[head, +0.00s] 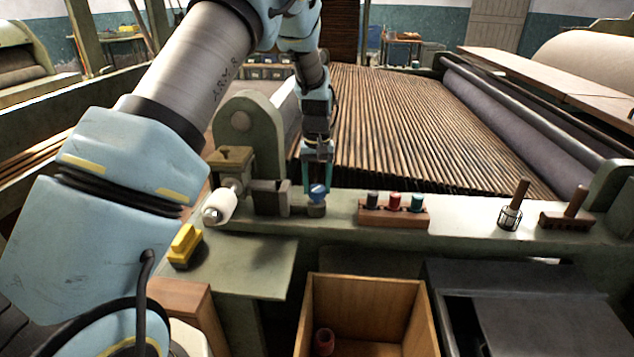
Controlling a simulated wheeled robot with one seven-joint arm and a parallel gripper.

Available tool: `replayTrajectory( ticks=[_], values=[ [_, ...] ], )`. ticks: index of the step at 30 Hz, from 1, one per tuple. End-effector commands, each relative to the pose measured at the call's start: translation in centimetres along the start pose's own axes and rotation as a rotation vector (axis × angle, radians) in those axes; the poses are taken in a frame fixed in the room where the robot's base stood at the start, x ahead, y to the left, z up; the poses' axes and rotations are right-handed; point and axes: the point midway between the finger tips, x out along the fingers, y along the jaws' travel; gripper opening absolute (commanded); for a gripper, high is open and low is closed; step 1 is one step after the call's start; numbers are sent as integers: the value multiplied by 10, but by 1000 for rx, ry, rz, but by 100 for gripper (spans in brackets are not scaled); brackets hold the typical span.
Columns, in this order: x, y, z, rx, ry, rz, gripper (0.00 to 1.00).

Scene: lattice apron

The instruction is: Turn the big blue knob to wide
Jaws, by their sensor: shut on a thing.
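The blue knob (318,191) sits on a small round base on the pale metal ledge of the machine, near the middle of the head view. My gripper (318,180) comes down on it from above, with a finger on each side of the knob. It is shut on the knob. The fingers partly cover the knob's sides. Any markings around the knob, including a wide mark, are too small to read.
A dark block and white roller (220,205) stand left of the knob. A wooden rack (375,217) with several coloured spools is to its right. A yellow block (184,243) and open wooden box (424,318) are in front.

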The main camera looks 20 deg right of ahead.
Motion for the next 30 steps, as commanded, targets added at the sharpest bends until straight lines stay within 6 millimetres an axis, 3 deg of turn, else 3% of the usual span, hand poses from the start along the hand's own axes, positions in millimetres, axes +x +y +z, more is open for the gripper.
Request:
replayTrajectory(
  ticks=[15,30],
  values=[
    [0,-1,1,-420,-2,-3,2],
    [0,0,1,-564,-2,-1,2]
  ],
)
